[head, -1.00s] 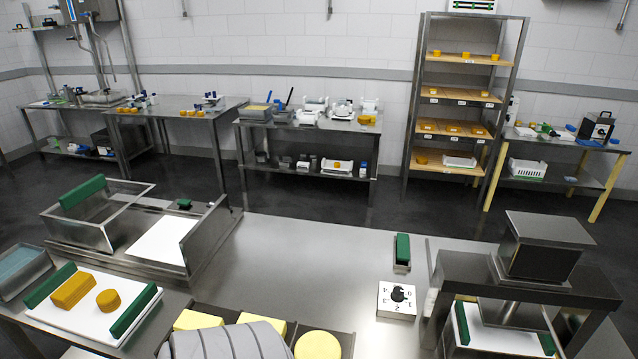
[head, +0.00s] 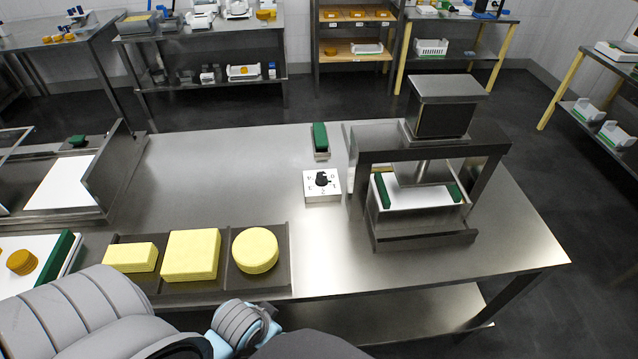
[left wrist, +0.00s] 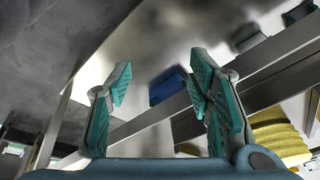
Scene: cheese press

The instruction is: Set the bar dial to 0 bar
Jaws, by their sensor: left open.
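The bar dial is a black knob (head: 321,180) on a small white-faced box (head: 322,197) on the steel table, left of the press. Dark marks ring the knob, but they are too small to read, so I cannot tell the pointer's setting. The press (head: 424,160) stands to its right, with a white tray and green blocks under its plate. In the left wrist view my left gripper (left wrist: 160,82) is open and empty, with teal pads apart. The dial is not recognizable there. In the head view only parts of my arm show at the bottom, well short of the dial.
A green block (head: 320,138) stands behind the dial. Yellow cheeses (head: 191,254) lie in a dark tray (head: 271,285) at the front left. The tabletop (head: 240,190) between tray and dial is clear. A steel frame (head: 115,175) stands at the left.

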